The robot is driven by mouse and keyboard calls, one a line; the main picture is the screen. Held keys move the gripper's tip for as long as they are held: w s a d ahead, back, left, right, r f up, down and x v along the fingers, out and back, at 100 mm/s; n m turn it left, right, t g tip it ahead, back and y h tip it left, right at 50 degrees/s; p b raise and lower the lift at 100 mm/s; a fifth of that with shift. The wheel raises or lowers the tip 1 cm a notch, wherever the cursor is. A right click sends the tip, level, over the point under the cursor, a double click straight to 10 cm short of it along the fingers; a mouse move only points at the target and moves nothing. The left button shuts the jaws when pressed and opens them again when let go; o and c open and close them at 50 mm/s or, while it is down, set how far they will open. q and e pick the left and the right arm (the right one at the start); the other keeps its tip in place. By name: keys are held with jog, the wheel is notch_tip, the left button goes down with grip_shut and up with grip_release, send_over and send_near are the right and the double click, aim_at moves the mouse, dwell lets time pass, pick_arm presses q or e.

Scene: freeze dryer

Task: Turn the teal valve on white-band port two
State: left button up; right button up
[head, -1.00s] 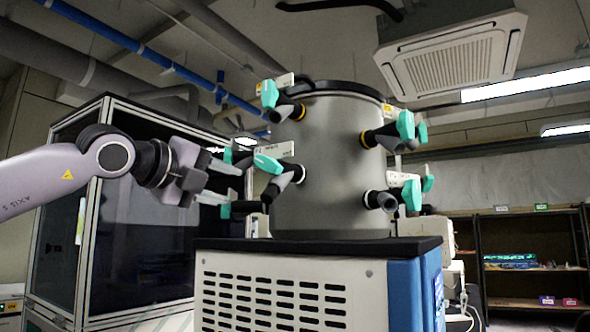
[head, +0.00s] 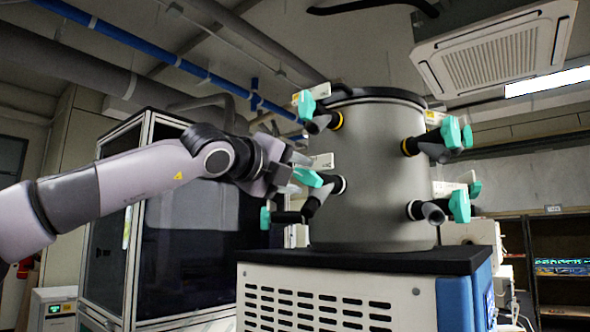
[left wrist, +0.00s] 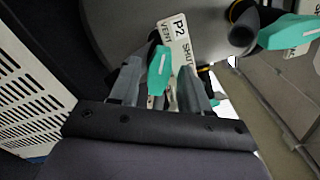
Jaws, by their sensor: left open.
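The teal valve handle (head: 307,177) sits on a port with a white band (head: 340,184) at the drum's left side in the head view. In the left wrist view a tag reading P2 (left wrist: 174,27) stands by the teal handle (left wrist: 159,70). My left gripper (head: 294,174) is open at this handle. In the left wrist view its fingers (left wrist: 163,88) lie on either side of the handle; I cannot tell whether they touch it. My right gripper is out of view.
Other teal valves surround the grey drum (head: 370,215), including one on a yellow-band port (head: 306,105) above and another low at left (head: 265,217). The drum stands on a black-topped cabinet (head: 365,263). A glass-fronted enclosure (head: 195,235) stands behind my left arm.

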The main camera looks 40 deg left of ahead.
pick_arm(q)
grip_shut()
jog(key=shift+m, duration=0.3)
jog(key=shift+m+b, duration=0.4)
jog(key=shift+m, duration=0.2)
jog(key=m, duration=0.3)
jog(key=shift+r+b, duration=0.1)
jog(key=shift+b, duration=0.25)
jog(key=m, duration=0.6)
jog(key=shift+d+r+m, duration=0.15)
jog(key=shift+m, duration=0.25)
grip_release()
